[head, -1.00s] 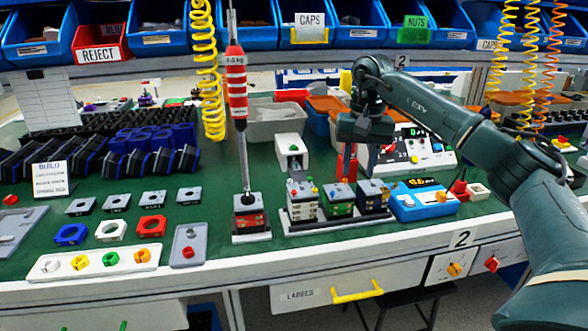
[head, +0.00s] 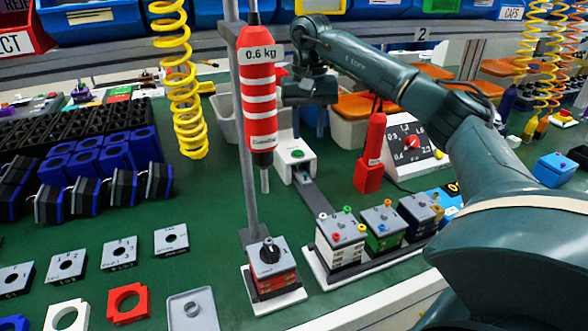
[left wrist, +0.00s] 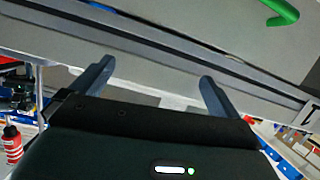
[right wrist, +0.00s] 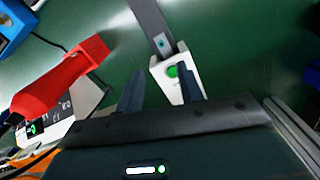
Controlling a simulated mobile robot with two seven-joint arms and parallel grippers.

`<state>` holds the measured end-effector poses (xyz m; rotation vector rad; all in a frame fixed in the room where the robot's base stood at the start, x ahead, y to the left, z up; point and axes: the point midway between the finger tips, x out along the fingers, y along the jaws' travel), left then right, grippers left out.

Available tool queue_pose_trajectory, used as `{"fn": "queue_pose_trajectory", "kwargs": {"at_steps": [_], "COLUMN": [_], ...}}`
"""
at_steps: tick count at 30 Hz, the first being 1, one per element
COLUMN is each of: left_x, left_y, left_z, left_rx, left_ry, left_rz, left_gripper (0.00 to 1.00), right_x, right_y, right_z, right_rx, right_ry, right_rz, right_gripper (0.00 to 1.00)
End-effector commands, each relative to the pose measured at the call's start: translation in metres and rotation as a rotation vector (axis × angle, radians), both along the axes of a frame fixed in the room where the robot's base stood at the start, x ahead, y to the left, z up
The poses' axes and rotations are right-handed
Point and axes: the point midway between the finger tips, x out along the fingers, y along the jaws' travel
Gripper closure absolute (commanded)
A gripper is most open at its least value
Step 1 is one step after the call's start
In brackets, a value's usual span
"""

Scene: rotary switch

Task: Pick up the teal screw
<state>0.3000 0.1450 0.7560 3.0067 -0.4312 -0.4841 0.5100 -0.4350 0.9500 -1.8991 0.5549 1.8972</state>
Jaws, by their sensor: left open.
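A small teal spot, apparently the teal screw (right wrist: 160,43), sits on the grey track of a white feeder (right wrist: 166,86) in the right wrist view. The feeder also shows in the head view (head: 294,150), where the screw is too small to make out clearly. My right gripper (right wrist: 160,72) is open and empty, its fingertips pointing toward the feeder's green-button end. In the head view it hangs above and behind the feeder, its fingertips hard to make out. My left gripper (left wrist: 155,82) is open and empty near a pale bench edge, outside the head view.
A red screwdriver (head: 258,100) hangs at a grey post, left of the feeder. A red upright tool (head: 372,150) stands to the right. Switch blocks (head: 340,238) stand on a rack in front. Coiled hoses hang at both sides.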

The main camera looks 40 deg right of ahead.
Motion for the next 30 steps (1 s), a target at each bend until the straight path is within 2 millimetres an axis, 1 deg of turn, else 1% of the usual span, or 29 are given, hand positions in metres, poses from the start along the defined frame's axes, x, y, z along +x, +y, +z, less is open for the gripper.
{"fn": "queue_pose_trajectory", "kwargs": {"at_steps": [1,3,6,9,16,21,24,27,30], "left_x": [0.0,-0.001,-0.002,-0.002,-0.002,-0.002,-0.002,-0.001,0.0], "left_y": [0.001,0.001,0.003,0.003,0.004,0.003,0.002,0.001,0.0], "left_z": [-0.001,-0.001,0.0,0.001,0.001,-0.003,-0.005,-0.005,-0.004], "left_rx": [0.001,0.002,0.004,0.006,0.007,0.014,0.017,0.018,0.018], "left_ry": [-0.003,-0.011,-0.02,-0.027,-0.034,-0.033,-0.031,-0.032,-0.034], "left_rz": [0.001,0.003,0.004,0.006,0.007,0.001,-0.002,-0.004,-0.005], "left_gripper": [0.0,0.0,0.0,0.0,0.0,0.0,0.0,0.0,0.0], "right_x": [-0.001,-0.001,-0.001,0.0,0.0,0.003,0.002,0.003,0.003], "right_y": [0.0,-0.001,0.0,0.0,0.001,0.003,0.003,0.003,0.003], "right_z": [-0.01,-0.024,-0.041,-0.054,-0.071,-0.098,-0.109,-0.115,-0.115], "right_rx": [-0.001,-0.001,0.0,-0.001,0.0,0.0,-0.001,0.0,0.0], "right_ry": [0.004,0.006,0.005,0.003,0.004,0.005,0.004,0.002,0.001], "right_rz": [-0.001,-0.001,-0.001,-0.001,0.0,-0.001,-0.001,-0.001,-0.001], "right_gripper": [0.63,0.63,0.63,0.63,0.63,0.63,0.63,0.63,0.63]}}
